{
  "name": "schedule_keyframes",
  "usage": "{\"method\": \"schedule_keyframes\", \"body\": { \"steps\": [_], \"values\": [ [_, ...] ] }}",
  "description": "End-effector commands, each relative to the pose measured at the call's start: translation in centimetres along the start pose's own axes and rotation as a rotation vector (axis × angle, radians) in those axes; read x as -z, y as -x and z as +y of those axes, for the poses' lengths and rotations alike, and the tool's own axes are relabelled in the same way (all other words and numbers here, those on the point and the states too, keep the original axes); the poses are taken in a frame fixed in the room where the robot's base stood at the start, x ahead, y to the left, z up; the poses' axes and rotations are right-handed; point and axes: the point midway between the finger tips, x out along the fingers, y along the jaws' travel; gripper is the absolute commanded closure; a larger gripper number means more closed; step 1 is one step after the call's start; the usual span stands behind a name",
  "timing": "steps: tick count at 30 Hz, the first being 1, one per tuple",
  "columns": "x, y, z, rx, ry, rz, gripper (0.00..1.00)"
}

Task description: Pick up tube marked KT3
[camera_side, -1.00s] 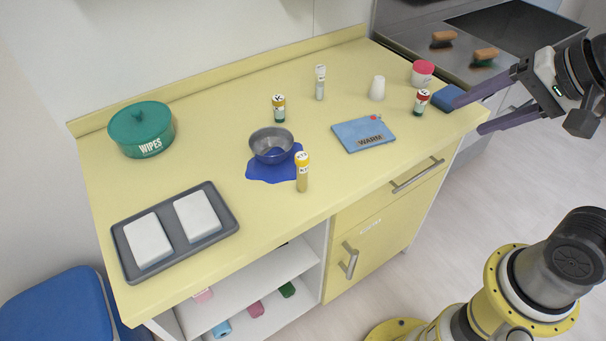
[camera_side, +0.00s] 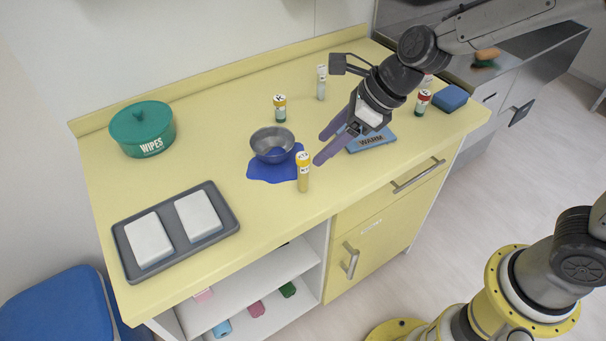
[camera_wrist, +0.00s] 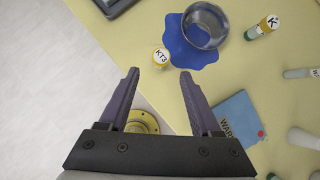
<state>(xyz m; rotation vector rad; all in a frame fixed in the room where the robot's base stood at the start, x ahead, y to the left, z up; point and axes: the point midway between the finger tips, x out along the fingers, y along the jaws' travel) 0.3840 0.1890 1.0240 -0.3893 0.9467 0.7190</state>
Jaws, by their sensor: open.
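The tube marked KT3 (camera_wrist: 160,57) has a yellow-orange cap with a white top, and its label reads in the wrist view. In the side view the KT3 tube (camera_side: 303,172) stands upright on the yellow counter, by the front edge of a blue spill-shaped mat. My gripper (camera_side: 325,148) is open and empty, just right of the tube and apart from it. In the wrist view the tube lies ahead of my open gripper (camera_wrist: 157,75), roughly between the lines of the two purple fingers. The tube's lower part is hidden there below its cap.
A steel bowl (camera_side: 272,142) stands on the blue mat (camera_side: 257,172) behind the tube. Other tubes stand farther back, one yellow-capped (camera_side: 279,108) and one red-capped (camera_side: 423,101). A blue WARM pack (camera_side: 376,140) lies partly under my gripper. A grey tray (camera_side: 228,216) with white pads lies left.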

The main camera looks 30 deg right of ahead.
Motion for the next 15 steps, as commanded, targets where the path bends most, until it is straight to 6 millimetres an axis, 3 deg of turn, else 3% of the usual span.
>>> {"method": "schedule_keyframes", "body": {
  "steps": [9,15],
  "values": [
    [0.1,-5.8,0.0,0.001,0.000,0.003,0.35],
    [0.1,-7.3,-0.1,0.003,0.001,0.001,0.35]
  ]
}}
